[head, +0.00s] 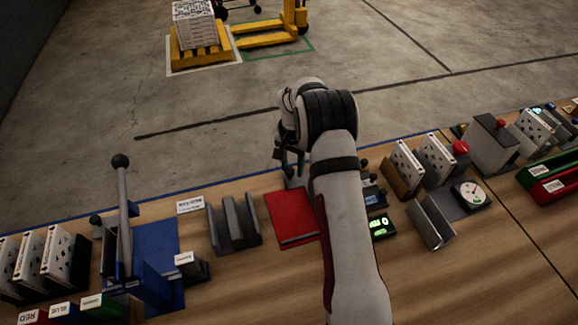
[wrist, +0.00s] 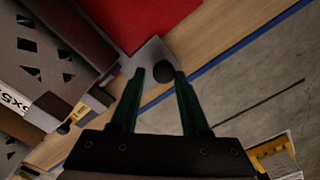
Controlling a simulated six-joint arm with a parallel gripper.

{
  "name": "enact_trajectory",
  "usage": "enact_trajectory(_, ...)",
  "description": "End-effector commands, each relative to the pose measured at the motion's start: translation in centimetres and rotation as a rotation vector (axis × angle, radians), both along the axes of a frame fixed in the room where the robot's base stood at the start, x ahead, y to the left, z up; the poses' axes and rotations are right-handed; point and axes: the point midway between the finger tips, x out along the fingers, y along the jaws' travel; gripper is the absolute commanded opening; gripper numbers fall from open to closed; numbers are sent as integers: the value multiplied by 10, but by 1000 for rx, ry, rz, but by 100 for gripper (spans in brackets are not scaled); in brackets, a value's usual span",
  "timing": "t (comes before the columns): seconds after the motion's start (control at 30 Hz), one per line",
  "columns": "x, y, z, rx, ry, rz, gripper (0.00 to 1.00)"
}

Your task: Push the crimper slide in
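My gripper (head: 291,164) hangs at the far edge of the bench, just beyond the red mat. In the wrist view its two green fingers (wrist: 160,74) are apart. A dark round knob (wrist: 163,71) shows between or just past the fingertips; I cannot tell whether they touch it. The knob is at a grey metal plate (wrist: 148,56), which looks like the crimper slide. A grey piece (head: 295,179) shows below my gripper in the head view. A dark brown block (wrist: 75,32) stands beside the plate. My arm hides much of this spot in the head view.
The red mat (head: 290,213) lies nearer, with a grey slotted holder (head: 233,225) to its left. A blue lever press (head: 152,252) stands further left. A box with dark cut-outs (wrist: 35,50) is close beside my gripper. A green display (head: 381,226) sits right of my arm.

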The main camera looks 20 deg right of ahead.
Motion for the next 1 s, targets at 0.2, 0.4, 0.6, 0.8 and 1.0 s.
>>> enact_trajectory(0.2,0,1,0,2,1,-1,64)
enact_trajectory(0.4,0,3,0,4,2,0,64)
enact_trajectory(0.6,0,35,0,5,2,3,64)
enact_trajectory(0.8,1,52,41,6,-3,-2,64)
enact_trajectory(1.0,1,52,98,5,-2,-2,64)
